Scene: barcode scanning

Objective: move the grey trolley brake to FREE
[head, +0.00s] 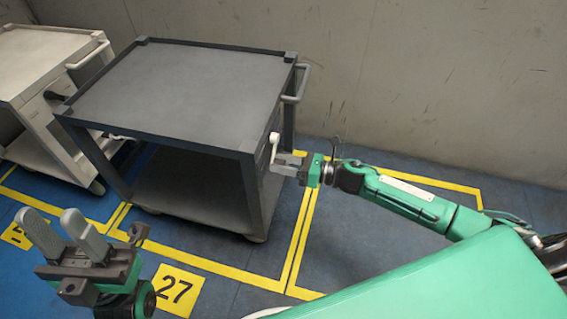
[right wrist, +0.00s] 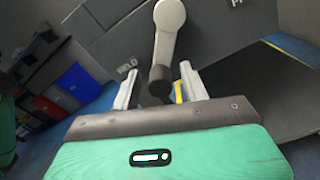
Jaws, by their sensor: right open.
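The grey trolley (head: 185,95) stands in the middle of the head view, its side panel facing right. A brake lever (head: 274,140) is on that side; in the right wrist view the pale lever (right wrist: 169,25) ends in a dark knob (right wrist: 160,80). The panel (right wrist: 225,35) carries a label that seems to read HOLD (right wrist: 127,66) left of the lever and a cut-off label starting with F at the top right. My right gripper (head: 286,162) is open, its fingers on either side of the knob end, with gaps visible. My left gripper (head: 56,228) is open and empty at lower left.
A cream trolley (head: 35,60) stands at the far left. Yellow lines mark bays on the blue floor, with a number 27 plate (head: 176,290) in front. A wall (head: 430,90) is behind. The grey trolley's handle (head: 297,85) projects above the lever side.

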